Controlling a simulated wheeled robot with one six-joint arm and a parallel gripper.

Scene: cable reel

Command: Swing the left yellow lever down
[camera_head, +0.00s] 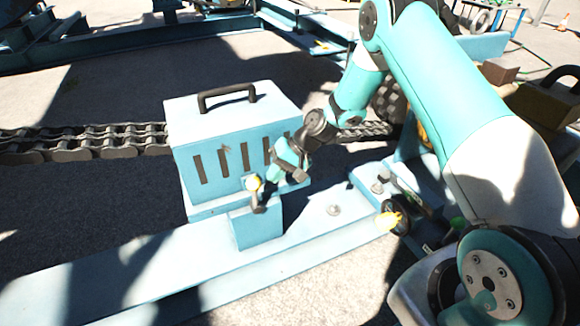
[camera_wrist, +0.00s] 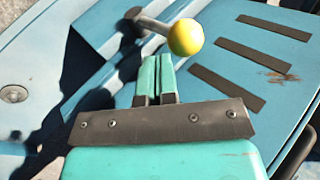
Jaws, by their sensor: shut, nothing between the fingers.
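The left yellow lever has a round yellow knob (camera_head: 253,183) on a dark shaft, mounted on a small blue block (camera_head: 258,232). In the head view the knob stands above the dark pivot end. In the wrist view the yellow knob (camera_wrist: 185,37) is just beyond and slightly right of my fingertips, with its grey shaft running to the upper left. My gripper (camera_head: 272,180) is just right of the knob in the head view. Its teal fingers (camera_wrist: 155,72) are shut together with nothing between them. I cannot tell whether they touch the knob.
A blue slotted box (camera_head: 235,125) with a black handle stands behind the lever. Another yellow knob (camera_head: 386,221) sits by a black wheel to the right. A heavy chain (camera_head: 95,142) runs behind. A long blue beam (camera_head: 130,270) lies in front.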

